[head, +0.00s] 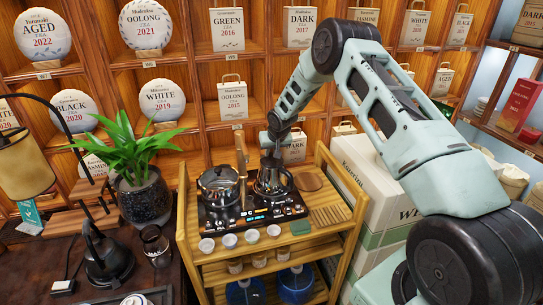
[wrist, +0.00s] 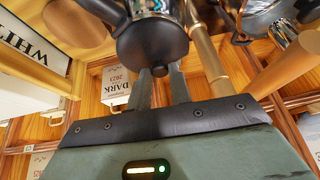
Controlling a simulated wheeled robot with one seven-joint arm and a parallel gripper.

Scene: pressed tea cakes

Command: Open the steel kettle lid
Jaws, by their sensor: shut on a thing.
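The steel kettle (head: 272,183) stands on the right side of the black tea stove on the wooden cart, below my arm's end. My gripper (head: 271,152) points down over its top. In the wrist view the kettle's shiny body (wrist: 152,8) shows at the top edge, with the dark round lid (wrist: 150,42) in front of it. My gripper (wrist: 162,88) also shows there, its two fingers close together and shut on the small knob of the lid. I cannot tell whether there is a gap between lid and kettle.
A second pot (head: 218,183) stands just left of the kettle on the stove (head: 240,213). Several white cups (head: 252,236) line the cart's front. A potted plant (head: 146,195) is to the left, white boxes (head: 365,200) to the right, shelves behind.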

